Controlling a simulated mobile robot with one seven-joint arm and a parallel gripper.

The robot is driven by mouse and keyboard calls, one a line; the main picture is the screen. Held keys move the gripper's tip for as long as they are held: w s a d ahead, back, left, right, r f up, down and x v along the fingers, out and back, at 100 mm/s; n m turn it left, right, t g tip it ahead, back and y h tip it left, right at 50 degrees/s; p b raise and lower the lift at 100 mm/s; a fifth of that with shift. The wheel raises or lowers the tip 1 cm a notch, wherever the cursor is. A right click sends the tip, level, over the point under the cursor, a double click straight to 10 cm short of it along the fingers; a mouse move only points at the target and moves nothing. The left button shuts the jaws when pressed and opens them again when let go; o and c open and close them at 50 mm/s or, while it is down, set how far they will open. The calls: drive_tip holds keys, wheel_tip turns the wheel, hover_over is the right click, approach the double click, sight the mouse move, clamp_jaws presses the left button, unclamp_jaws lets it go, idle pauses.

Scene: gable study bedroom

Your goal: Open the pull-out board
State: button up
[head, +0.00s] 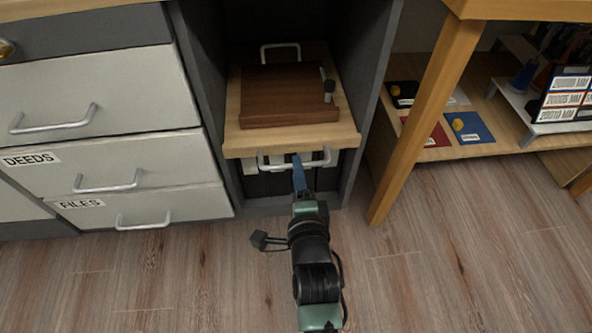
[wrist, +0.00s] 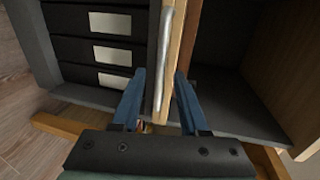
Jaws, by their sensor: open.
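The pull-out board (head: 240,140) is a light wooden shelf in the grey cabinet, with a silver bar handle (head: 325,158) along its front edge. In the wrist view the board (wrist: 185,45) stands on edge, with its handle (wrist: 164,50) running down the middle. My gripper (head: 298,160) is at the handle in the head view. In the wrist view my gripper (wrist: 158,85) has its blue fingers apart, one on each side of the handle's lower end. The fingers do not appear closed on it. Part of the handle is hidden behind my gripper in the head view.
A dark brown wooden block (head: 285,95) lies on the board, a small dark upright item at its right. Black boxes (wrist: 95,50) with pale labels sit in the cabinet. Drawers (head: 95,90) stand left, a desk leg (head: 425,120) right. The floor (head: 170,285) in front is clear.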

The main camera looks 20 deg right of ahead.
drive_tip(key=shift+b+x, duration=0.7)
drive_tip(key=shift+x, duration=0.95)
clamp_jaws()
